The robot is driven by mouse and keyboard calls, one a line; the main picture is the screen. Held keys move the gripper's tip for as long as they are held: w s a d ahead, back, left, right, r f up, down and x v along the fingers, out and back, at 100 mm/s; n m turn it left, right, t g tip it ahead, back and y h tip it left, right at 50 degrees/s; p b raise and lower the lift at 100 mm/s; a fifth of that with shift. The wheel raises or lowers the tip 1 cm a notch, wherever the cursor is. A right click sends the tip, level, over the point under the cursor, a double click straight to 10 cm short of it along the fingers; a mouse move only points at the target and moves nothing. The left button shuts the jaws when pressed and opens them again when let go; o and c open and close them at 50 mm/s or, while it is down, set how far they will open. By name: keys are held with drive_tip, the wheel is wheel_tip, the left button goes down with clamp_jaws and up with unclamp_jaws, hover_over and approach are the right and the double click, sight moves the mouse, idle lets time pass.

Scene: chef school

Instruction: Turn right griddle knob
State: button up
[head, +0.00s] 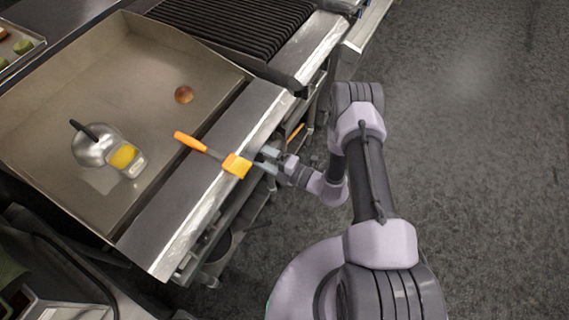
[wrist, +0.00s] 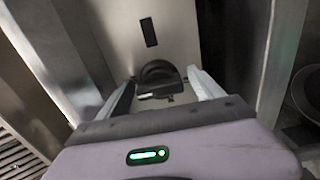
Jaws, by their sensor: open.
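In the wrist view a black round knob (wrist: 158,72) sits on a metal front panel (wrist: 115,28). My gripper (wrist: 163,80) is open, with one finger on each side of the knob. I cannot tell whether either finger touches it. In the head view my gripper (head: 266,160) is at the front edge of the griddle (head: 120,52), just below the ledge. The knob is hidden there by the ledge. I cannot tell from the wrist view alone whether this is the right knob.
An orange-handled spatula (head: 203,144) lies across the front ledge, its orange end close above my gripper. A round brown item (head: 183,94), a metal bowl-like dome (head: 92,148) and a yellow-filled container (head: 125,158) are on the griddle. Floor at right is clear.

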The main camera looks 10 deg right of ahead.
drive_tip(key=p+v, duration=0.3)
drive_tip(key=v, duration=1.4)
drive_tip(key=shift+p, duration=0.35)
drive_tip(key=shift+s+d, duration=0.1)
drive_tip(key=shift+d, duration=0.05)
drive_tip(key=a+r+n+g+h, duration=0.1)
drive_tip(key=a+r+n+g, duration=0.1)
drive_tip(key=r+n+g, duration=0.6)
drive_tip(key=a+r+n+g, duration=0.3)
drive_tip(key=r+n, duration=0.8)
drive_tip(key=r, duration=0.2)
drive_tip(key=s+r+n+t+h, duration=0.3)
drive_tip(key=s+r+n+h, duration=0.2)
drive_tip(key=r+n, duration=0.4)
drive_tip(key=s+d+r+n+t+h, duration=0.1)
drive_tip(key=s+r+n+t+h, duration=0.1)
drive_tip(key=s+r+n+h, duration=0.4)
wheel_tip(320, 180, up, 3)
drive_tip(key=s+n, duration=0.1)
drive_tip(key=n, duration=0.4)
drive_tip(key=shift+s+r+n+t, duration=0.2)
drive_tip(key=shift+n+t, duration=0.1)
drive_tip(key=shift+t, duration=0.1)
drive_tip(key=shift+d, duration=0.15)
